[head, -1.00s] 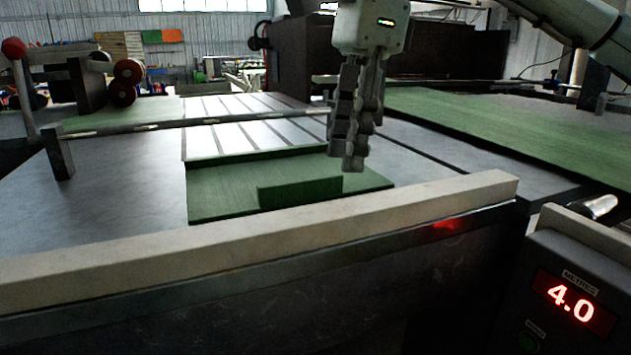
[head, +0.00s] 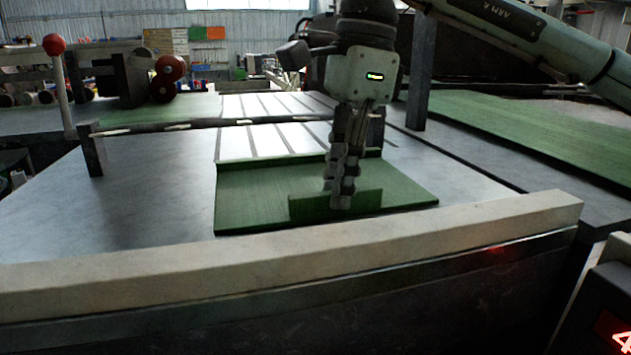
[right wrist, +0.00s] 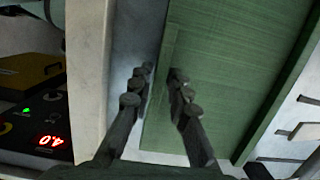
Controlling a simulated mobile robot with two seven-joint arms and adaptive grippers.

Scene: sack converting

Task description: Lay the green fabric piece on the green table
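The green fabric piece (head: 260,195) lies flat on the grey bed of a machine, with a narrow upright flap (head: 308,207) near its front edge. The fabric also fills much of the right wrist view (right wrist: 235,60). My right gripper (head: 342,198) points down at the middle of the flap and hides part of it. In the right wrist view its fingers (right wrist: 155,88) are apart, one on each side of the fabric's near edge, with no visible grip on it. A long green surface at the right, likely the green table (head: 530,125), looks bare. My left gripper is out of view.
A pale rail (head: 300,245) runs along the bed's front edge. A dark bar (head: 190,125) crosses above the bed behind the fabric. A control box with a red display (right wrist: 50,140) stands beside the rail. A red-knobbed lever (head: 55,50) stands at left.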

